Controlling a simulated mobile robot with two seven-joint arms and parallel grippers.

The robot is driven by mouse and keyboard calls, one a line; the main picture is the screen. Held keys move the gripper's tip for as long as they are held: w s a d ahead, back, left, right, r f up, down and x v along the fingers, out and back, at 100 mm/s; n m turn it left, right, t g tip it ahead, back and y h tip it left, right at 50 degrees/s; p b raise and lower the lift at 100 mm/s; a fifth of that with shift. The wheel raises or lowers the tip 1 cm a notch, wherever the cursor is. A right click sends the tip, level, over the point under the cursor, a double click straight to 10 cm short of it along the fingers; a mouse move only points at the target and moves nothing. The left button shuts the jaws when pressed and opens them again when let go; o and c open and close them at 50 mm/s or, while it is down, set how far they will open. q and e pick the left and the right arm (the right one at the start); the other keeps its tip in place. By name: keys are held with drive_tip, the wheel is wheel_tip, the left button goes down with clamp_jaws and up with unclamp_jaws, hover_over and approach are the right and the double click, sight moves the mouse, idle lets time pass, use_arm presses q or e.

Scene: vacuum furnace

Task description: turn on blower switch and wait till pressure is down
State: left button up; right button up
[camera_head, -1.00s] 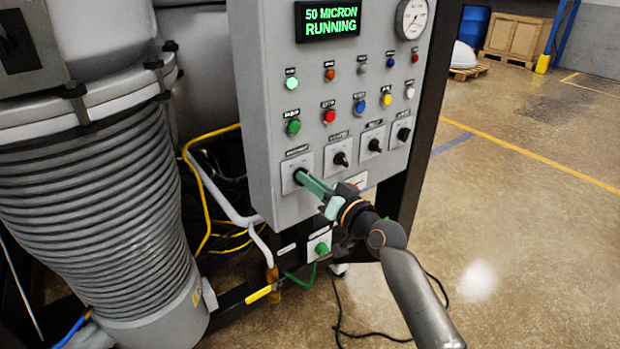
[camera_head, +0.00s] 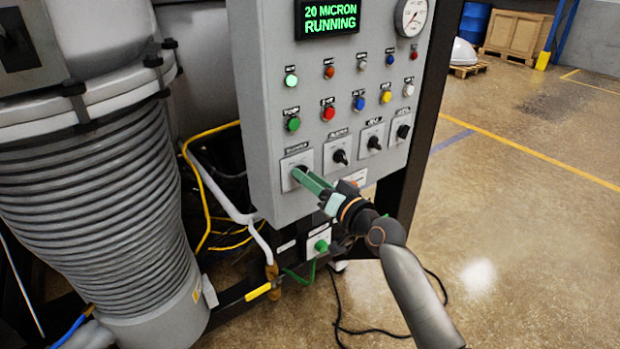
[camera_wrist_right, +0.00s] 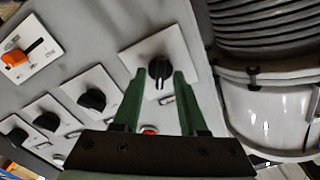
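The grey control panel (camera_head: 262,110) carries a row of black rotary switches. The leftmost switch plate (camera_head: 291,162) is where my right gripper (camera_head: 303,176) reaches; the fingers cover most of its knob in the head view. In the right wrist view the black knob (camera_wrist_right: 160,69) lies between the two green fingertips (camera_wrist_right: 160,80), with a small gap on each side, so the gripper is open around it. The switch label is too small to read. The green display (camera_head: 327,18) reads "20 MICRON RUNNING". A round dial gauge (camera_head: 411,17) is beside it. My left gripper is not in view.
Several coloured buttons, including a red one (camera_head: 328,113), sit above the switches. A ribbed grey hose (camera_head: 90,210) stands left of the panel. Yellow cable (camera_head: 203,190) and pipes run beneath. The floor (camera_head: 520,220) to the right is clear.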

drive_tip(key=v, duration=1.2)
drive_tip(key=shift+s+d, duration=0.15)
drive_tip(key=shift+s, duration=0.05)
drive_tip(key=s+d+f+g+h+p, duration=0.1)
drive_tip(key=s+d+f+h, duration=0.3)
drive_tip(key=s+f, duration=0.9)
drive_tip(key=s+d+f+n+g+h+p, duration=0.1)
drive_tip(key=s+d+f+g+h, duration=0.3)
drive_tip(key=s+f, duration=0.9)
wheel_tip(320, 180, down, 6)
drive_tip(key=shift+s+d, duration=0.3)
drive_tip(key=shift+d, duration=0.15)
